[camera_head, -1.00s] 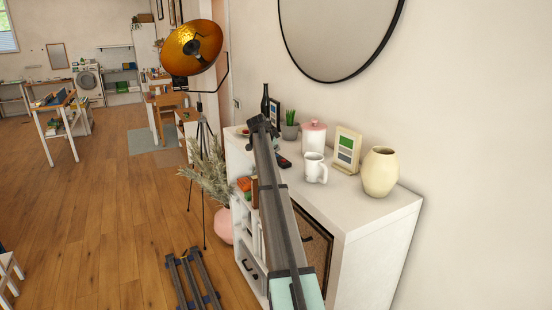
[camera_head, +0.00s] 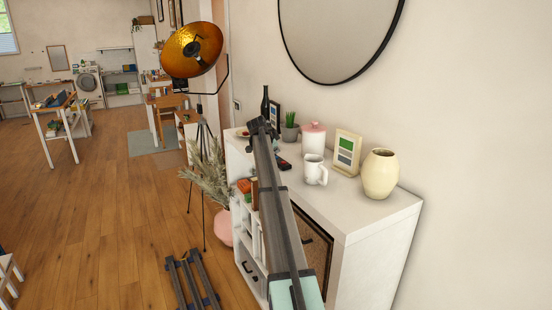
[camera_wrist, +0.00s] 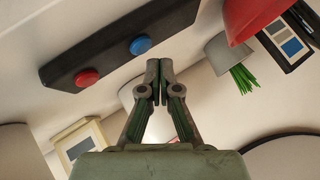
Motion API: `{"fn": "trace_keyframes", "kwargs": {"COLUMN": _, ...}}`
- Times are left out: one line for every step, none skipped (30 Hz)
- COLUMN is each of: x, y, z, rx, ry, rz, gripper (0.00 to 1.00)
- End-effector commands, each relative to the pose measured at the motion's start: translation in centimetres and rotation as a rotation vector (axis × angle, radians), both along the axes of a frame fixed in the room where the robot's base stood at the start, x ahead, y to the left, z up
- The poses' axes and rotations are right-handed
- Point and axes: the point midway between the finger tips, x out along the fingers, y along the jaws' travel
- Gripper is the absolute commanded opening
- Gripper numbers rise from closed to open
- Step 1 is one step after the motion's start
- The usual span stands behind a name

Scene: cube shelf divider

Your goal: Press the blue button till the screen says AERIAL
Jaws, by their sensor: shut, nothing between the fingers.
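The blue button (camera_wrist: 140,45) is a small round button on a long black box (camera_wrist: 112,42) in the wrist view. A red button (camera_wrist: 87,78) sits on the same box. My gripper (camera_wrist: 160,75) is shut and empty, with its tips just to the side of the blue button in the picture; I cannot tell the gap in depth. In the head view my gripper (camera_head: 260,124) is over the cabinet, and the black box (camera_head: 284,163) is partly hidden by my arm. No screen with readable text shows.
A wall mirror (camera_head: 340,35) hangs above.

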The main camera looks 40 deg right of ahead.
Motion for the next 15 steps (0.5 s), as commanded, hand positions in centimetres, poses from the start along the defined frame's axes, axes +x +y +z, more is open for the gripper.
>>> {"fn": "trace_keyframes", "kwargs": {"x": 0.00, "y": 0.00, "z": 0.00, "rx": 0.000, "ry": 0.000, "rz": 0.000, "gripper": 0.00}}
{"fn": "trace_keyframes", "kwargs": {"x": 0.00, "y": 0.00, "z": 0.00, "rx": 0.000, "ry": 0.000, "rz": 0.000, "gripper": 0.00}}
{"fn": "trace_keyframes", "kwargs": {"x": 0.00, "y": 0.00, "z": 0.00, "rx": 0.000, "ry": 0.000, "rz": 0.000, "gripper": 0.00}}
{"fn": "trace_keyframes", "kwargs": {"x": 0.00, "y": 0.00, "z": 0.00, "rx": 0.000, "ry": 0.000, "rz": 0.000, "gripper": 0.00}}
{"fn": "trace_keyframes", "kwargs": {"x": 0.00, "y": 0.00, "z": 0.00, "rx": 0.000, "ry": 0.000, "rz": 0.000, "gripper": 0.00}}
{"fn": "trace_keyframes", "kwargs": {"x": 0.00, "y": 0.00, "z": 0.00, "rx": 0.000, "ry": 0.000, "rz": 0.000, "gripper": 0.00}}
{"fn": "trace_keyframes", "kwargs": {"x": 0.00, "y": 0.00, "z": 0.00, "rx": 0.000, "ry": 0.000, "rz": 0.000, "gripper": 0.00}}
{"fn": "trace_keyframes", "kwargs": {"x": 0.00, "y": 0.01, "z": -0.01, "rx": 0.000, "ry": 0.000, "rz": 0.000, "gripper": 0.00}}
{"fn": "trace_keyframes", "kwargs": {"x": 0.01, "y": 0.00, "z": -0.03, "rx": 0.000, "ry": 0.000, "rz": 0.000, "gripper": 0.00}}
{"fn": "trace_keyframes", "kwargs": {"x": 0.00, "y": 0.00, "z": -0.08, "rx": 0.000, "ry": 0.000, "rz": 0.000, "gripper": 0.00}}
{"fn": "trace_keyframes", "kwargs": {"x": 0.00, "y": 0.00, "z": -0.14, "rx": 0.000, "ry": 0.000, "rz": 0.000, "gripper": 0.00}}
{"fn": "trace_keyframes", "kwargs": {"x": 0.00, "y": 0.00, "z": -0.26, "rx": 0.000, "ry": 0.000, "rz": 0.000, "gripper": 0.00}}
{"fn": "trace_keyframes", "kwargs": {"x": 0.01, "y": -0.01, "z": -0.35, "rx": 0.000, "ry": 0.000, "rz": 0.000, "gripper": 0.00}}
{"fn": "trace_keyframes", "kwargs": {"x": 0.01, "y": 0.00, "z": -0.45, "rx": 0.000, "ry": 0.000, "rz": 0.000, "gripper": 0.00}}
{"fn": "trace_keyframes", "kwargs": {"x": 0.01, "y": 0.00, "z": -0.58, "rx": 0.000, "ry": 0.000, "rz": 0.000, "gripper": 0.00}}
